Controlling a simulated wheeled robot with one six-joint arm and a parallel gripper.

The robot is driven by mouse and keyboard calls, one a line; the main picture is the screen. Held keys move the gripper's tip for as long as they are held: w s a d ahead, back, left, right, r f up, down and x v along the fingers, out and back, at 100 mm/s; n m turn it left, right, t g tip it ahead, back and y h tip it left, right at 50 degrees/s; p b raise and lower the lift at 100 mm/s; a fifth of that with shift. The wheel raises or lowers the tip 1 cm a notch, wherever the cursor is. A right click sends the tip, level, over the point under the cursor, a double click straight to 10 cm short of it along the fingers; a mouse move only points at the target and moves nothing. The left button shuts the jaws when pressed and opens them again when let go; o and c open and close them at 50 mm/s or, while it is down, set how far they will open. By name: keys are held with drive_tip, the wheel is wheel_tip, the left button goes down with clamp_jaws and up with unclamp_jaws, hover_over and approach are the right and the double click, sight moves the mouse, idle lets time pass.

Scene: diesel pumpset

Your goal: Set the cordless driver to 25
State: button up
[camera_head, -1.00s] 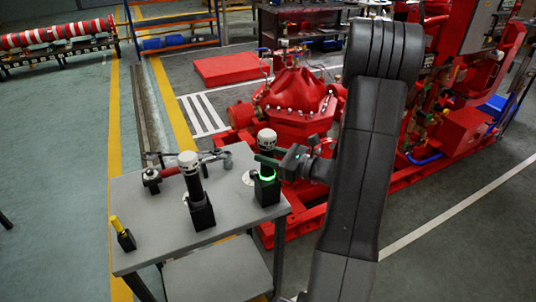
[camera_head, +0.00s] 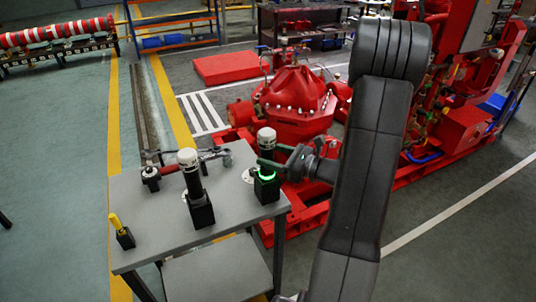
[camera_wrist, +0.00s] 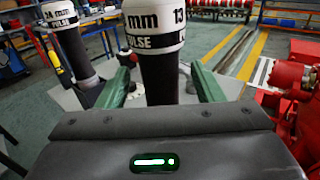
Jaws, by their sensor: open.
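Two black upright tools with white, lettered caps stand in black holders on the grey table (camera_head: 235,222). The right tool (camera_head: 267,148) has a green glowing ring at its holder; its cap reads "mm", "13" and part of "PULSE" in the wrist view (camera_wrist: 160,75). The left tool (camera_head: 191,178) also shows in the wrist view (camera_wrist: 75,52), its label partly cut off. My gripper (camera_wrist: 163,88) is open, with its green fingers on either side of the right tool's black body below the cap. Contact cannot be told. I cannot tell which thing is the cordless driver.
A yellow-topped item in a black holder (camera_head: 122,232) stands at the table's left front corner. A red-and-grey tool (camera_head: 172,168) lies at the table's back. The red pumpset (camera_head: 300,100) stands close behind and right of the table. Open floor (camera_head: 60,170) lies to the left.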

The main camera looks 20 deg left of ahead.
drive_tip(key=d+b, duration=0.1)
drive_tip(key=d, duration=1.1)
drive_tip(key=shift+s+d, duration=0.15)
drive_tip(key=shift+s, duration=0.1)
drive_tip(key=shift+r, duration=0.1)
drive_tip(key=a, duration=0.4)
drive_tip(key=a+p, duration=0.1)
drive_tip(key=a, duration=0.8)
drive_tip(key=shift+w+a, duration=0.25)
drive_tip(key=shift+a, duration=0.15)
drive_tip(key=shift+r+p, duration=0.2)
drive_tip(key=shift+p, duration=0.15)
drive_tip(key=shift+f, duration=0.1)
drive_tip(key=shift+f, duration=0.15)
drive_tip(key=d+b, duration=0.2)
drive_tip(key=d, duration=1.1)
drive_tip(key=a+p, duration=0.1)
drive_tip(key=a, duration=1.1)
drive_tip(key=shift+a+p, duration=0.25)
drive_tip(key=shift+p, duration=0.1)
drive_tip(key=r+p, duration=0.3)
drive_tip(key=r, duration=0.1)
drive_tip(key=r+p, duration=0.3)
drive_tip(key=r, duration=0.1)
drive_tip(key=r+p, duration=0.3)
drive_tip(key=r, duration=0.1)
drive_tip(key=shift+a, duration=0.3)
